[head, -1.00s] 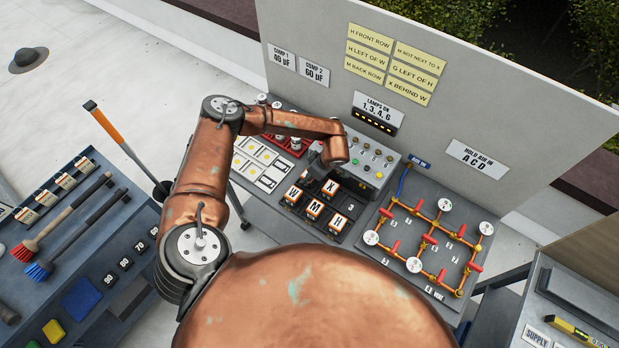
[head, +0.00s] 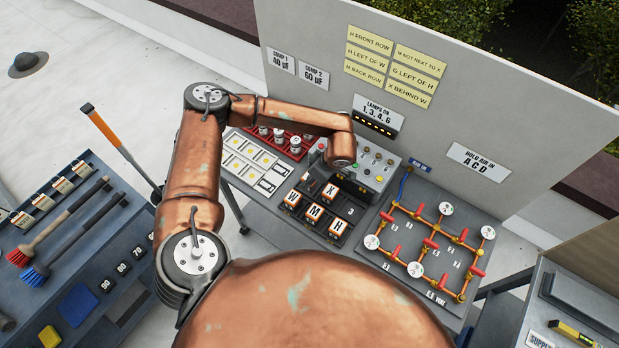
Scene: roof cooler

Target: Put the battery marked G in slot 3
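A dark battery tray (head: 345,241) stands on the bench below the sign wall. Orange-and-white batteries sit in it: X (head: 329,191) at the back, W (head: 293,198), M (head: 314,211) and H (head: 337,227) along the front. An empty space marked 3 (head: 351,211) lies right of X and behind H. I cannot make out a battery marked G. My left gripper (head: 316,158) is just behind the tray, mostly hidden by my copper wrist; its fingers and anything in them cannot be made out. My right gripper is not in view.
A grey lamp panel with knobs (head: 366,169) stands behind the tray, close to my wrist. A pipe board with red valves (head: 386,260) lies to the right. White cards (head: 250,162) and a red rack (head: 287,147) lie to the left. Yellow clue notes (head: 369,41) hang on the wall.

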